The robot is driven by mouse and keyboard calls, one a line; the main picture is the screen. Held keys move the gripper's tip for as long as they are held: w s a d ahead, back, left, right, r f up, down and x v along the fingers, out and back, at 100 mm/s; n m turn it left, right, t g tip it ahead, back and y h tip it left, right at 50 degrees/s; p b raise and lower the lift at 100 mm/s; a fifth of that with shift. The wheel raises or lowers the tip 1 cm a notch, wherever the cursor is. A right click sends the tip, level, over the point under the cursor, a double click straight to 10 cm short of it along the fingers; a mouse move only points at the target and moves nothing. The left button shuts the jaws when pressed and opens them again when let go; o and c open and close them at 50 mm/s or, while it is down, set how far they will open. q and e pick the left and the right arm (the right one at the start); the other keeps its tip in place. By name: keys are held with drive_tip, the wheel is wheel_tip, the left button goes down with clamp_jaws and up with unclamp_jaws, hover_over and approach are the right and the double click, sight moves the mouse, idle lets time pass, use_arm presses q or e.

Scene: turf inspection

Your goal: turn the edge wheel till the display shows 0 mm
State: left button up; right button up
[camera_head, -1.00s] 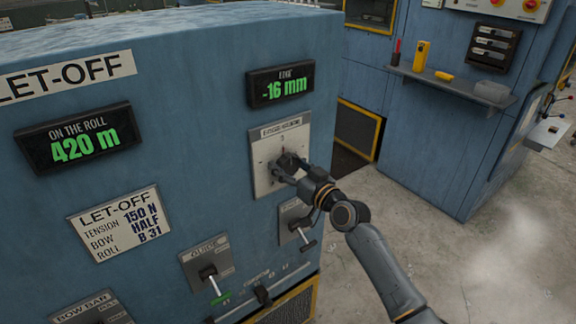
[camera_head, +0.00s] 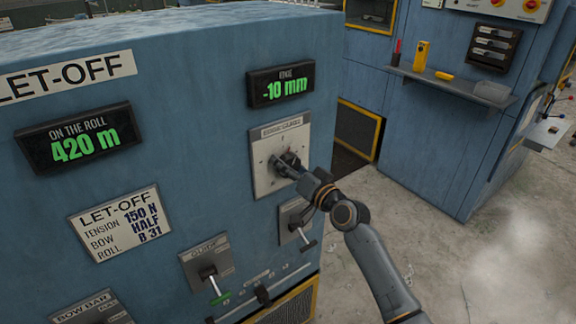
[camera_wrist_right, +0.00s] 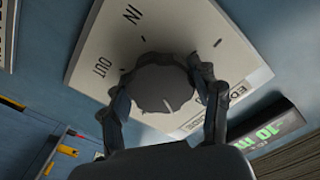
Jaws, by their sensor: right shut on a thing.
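The edge wheel (camera_wrist_right: 162,86) is a dark round knob on a pale plate (camera_head: 265,180) on the blue let-off cabinet. My right gripper (camera_head: 290,165) is shut on the wheel. In the right wrist view its two fingers (camera_wrist_right: 165,98) grip the wheel from both sides. The plate bears the words IN and OUT, and a light mark shows on the wheel. The edge display (camera_head: 281,86) above the plate reads -10 mm in green. My left gripper is not in view.
The roll display (camera_head: 80,139) reads 420 m. A guide lever (camera_head: 212,280) and another lever (camera_head: 299,222) stick out below the wheel plate. A shelf (camera_head: 450,84) with small tools is on the cabinet behind. Open floor (camera_head: 420,240) lies to the right.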

drive_tip(key=m+p, duration=0.1)
drive_tip(key=m, duration=0.4)
drive_tip(key=shift+r+m, duration=0.1)
drive_tip(key=shift+m, duration=0.2)
drive_tip(key=m+p, duration=0.1)
drive_tip(key=m, duration=0.3)
drive_tip(key=shift+m, duration=0.4)
drive_tip(key=o, duration=1.1)
drive_tip(key=shift+o, duration=0.2)
drive_tip(key=v, duration=1.2)
